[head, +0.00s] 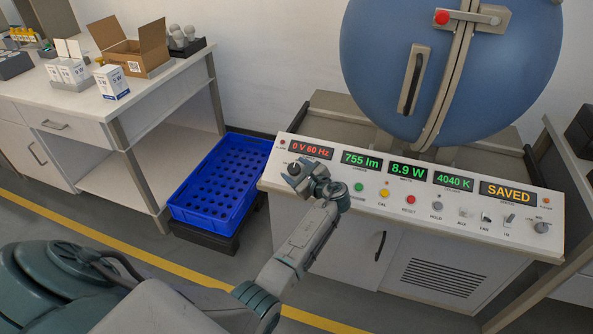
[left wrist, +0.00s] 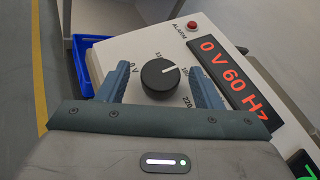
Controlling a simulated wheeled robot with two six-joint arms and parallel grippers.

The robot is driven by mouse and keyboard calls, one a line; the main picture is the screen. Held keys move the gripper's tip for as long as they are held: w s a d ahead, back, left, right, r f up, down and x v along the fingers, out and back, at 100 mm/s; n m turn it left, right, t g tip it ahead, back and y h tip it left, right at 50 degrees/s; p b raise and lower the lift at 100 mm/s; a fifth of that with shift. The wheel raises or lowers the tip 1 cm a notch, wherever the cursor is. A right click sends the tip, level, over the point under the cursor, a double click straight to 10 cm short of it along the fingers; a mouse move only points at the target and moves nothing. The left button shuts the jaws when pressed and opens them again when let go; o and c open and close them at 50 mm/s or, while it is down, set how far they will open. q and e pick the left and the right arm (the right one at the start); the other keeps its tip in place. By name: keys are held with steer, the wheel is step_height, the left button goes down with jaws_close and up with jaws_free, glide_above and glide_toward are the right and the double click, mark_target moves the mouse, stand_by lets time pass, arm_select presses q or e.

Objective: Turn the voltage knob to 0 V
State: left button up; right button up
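The black round voltage knob (left wrist: 160,78) shows in the left wrist view on the white console panel, with a "0 V" label on its left and other voltage labels around it. Its white pointer line points to the upper right, away from the "0 V" label. The red display (left wrist: 233,75) reads "0 V 60 Hz"; it also shows in the head view (head: 311,150). My left gripper (left wrist: 162,82) is open, one finger on each side of the knob, with visible gaps. In the head view, my left gripper (head: 308,180) covers most of the knob area. My right gripper is not in view.
The console panel (head: 400,212) also holds coloured buttons, switches, another knob (head: 541,227) and green displays. A big blue sphere (head: 390,60) stands behind. A blue crate (head: 185,212) is left of the console, and a bench (head: 100,108) with boxes is beyond it.

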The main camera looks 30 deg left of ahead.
arm_select(q)
steer(key=v, duration=1)
steer(key=shift+d+b, duration=0.35)
steer(key=shift+d, duration=0.05)
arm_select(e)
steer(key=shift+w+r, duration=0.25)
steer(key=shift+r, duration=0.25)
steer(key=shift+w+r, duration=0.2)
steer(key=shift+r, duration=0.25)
arm_select(q)
steer(key=shift+s, duration=0.1)
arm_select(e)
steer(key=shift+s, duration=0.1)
